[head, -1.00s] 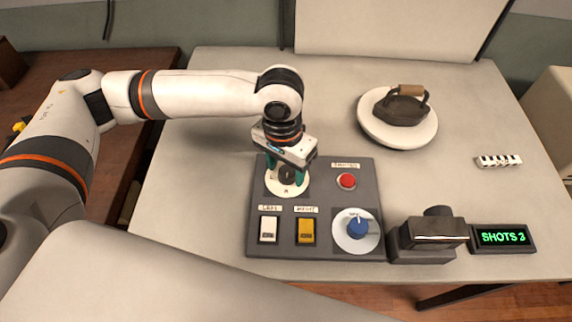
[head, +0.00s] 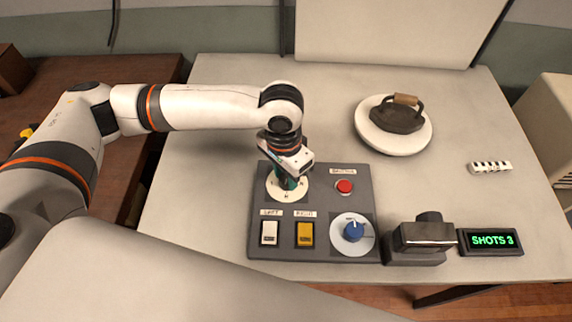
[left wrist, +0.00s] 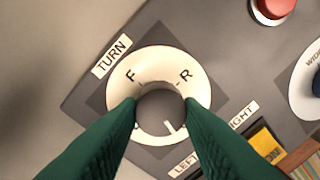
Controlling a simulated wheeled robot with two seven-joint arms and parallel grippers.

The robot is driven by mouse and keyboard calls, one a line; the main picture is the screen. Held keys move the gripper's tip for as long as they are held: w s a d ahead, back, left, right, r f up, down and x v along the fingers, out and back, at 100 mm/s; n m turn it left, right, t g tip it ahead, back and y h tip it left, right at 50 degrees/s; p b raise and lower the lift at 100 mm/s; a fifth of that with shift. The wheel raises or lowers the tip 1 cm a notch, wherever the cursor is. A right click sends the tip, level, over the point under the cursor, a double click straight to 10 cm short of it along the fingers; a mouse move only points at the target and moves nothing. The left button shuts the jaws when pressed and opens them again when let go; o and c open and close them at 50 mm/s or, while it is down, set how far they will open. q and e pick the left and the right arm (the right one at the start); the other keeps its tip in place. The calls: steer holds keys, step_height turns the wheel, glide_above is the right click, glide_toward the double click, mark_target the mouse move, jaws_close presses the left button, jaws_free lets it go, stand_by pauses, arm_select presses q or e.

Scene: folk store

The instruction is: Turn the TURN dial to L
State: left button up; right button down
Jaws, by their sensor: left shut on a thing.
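The TURN dial is a dark grey knob (left wrist: 160,108) on a round cream plate (head: 274,190), at the control panel's upper left in the head view. In the left wrist view, F and R show on the plate's far side; the near letters are hidden or unclear behind the fingers. The knob's white pointer line points down and slightly right there, toward the near side of the plate. My left gripper (head: 289,182) is over the dial, its green fingers shut on the knob from both sides. My right gripper is not in view.
The dark panel (head: 328,210) also holds a red button (head: 344,187), a white switch (head: 269,233), a yellow switch (head: 305,234) and a blue knob (head: 354,231). A camera-like device (head: 421,236) and a "SHOTS 3" display (head: 491,241) stand to the right. An iron (head: 397,117) rests behind.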

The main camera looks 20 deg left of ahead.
arm_select(q)
steer(key=m+p, duration=0.2)
steer(key=p, duration=0.1)
steer(key=m+p, duration=0.6)
steer(key=shift+r, duration=0.3)
steer(key=m+p, duration=0.3)
steer(key=shift+w+f+m+y, duration=0.1)
steer(key=shift+m+y, duration=0.2)
steer(key=shift+m, duration=0.1)
steer(key=shift+d+f+m+p, duration=0.15)
steer(key=shift+m+p, duration=0.7)
steer(key=shift+m, duration=0.95)
steer(key=o, duration=1)
steer(key=r, duration=0.4)
steer(key=r+b, duration=0.1)
steer(key=r, duration=0.7)
steer(key=shift+w+b, duration=0.35)
steer(key=shift+b, duration=0.05)
